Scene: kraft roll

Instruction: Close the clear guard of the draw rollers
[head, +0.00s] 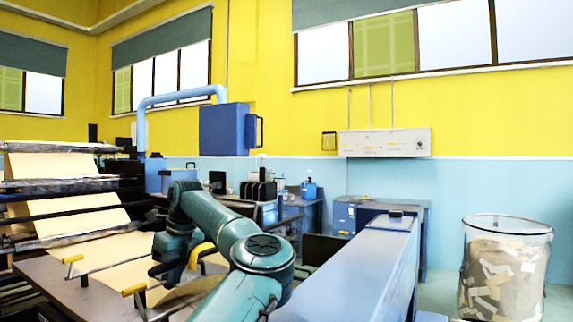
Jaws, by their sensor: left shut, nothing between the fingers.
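The draw roller stand (70,205) is at the left, with dark and silver rollers and tan kraft paper running over and under them. I cannot make out the clear guard for certain. Metal rods with yellow ends (134,289) and a curved yellow handle (201,254) show at the lower left, and may belong to it. My left gripper (160,270) is small and dark at the end of my teal arm, pointing down beside the yellow handle. It is shut and empty. I cannot tell whether it touches the handle or rods. My right gripper is out of view.
A long blue-grey machine beam (365,265) fills the lower middle right. A clear bin of paper scraps (505,265) stands on the floor at the right. A blue box (224,129) with a pipe and a bench (285,205) with small items are behind.

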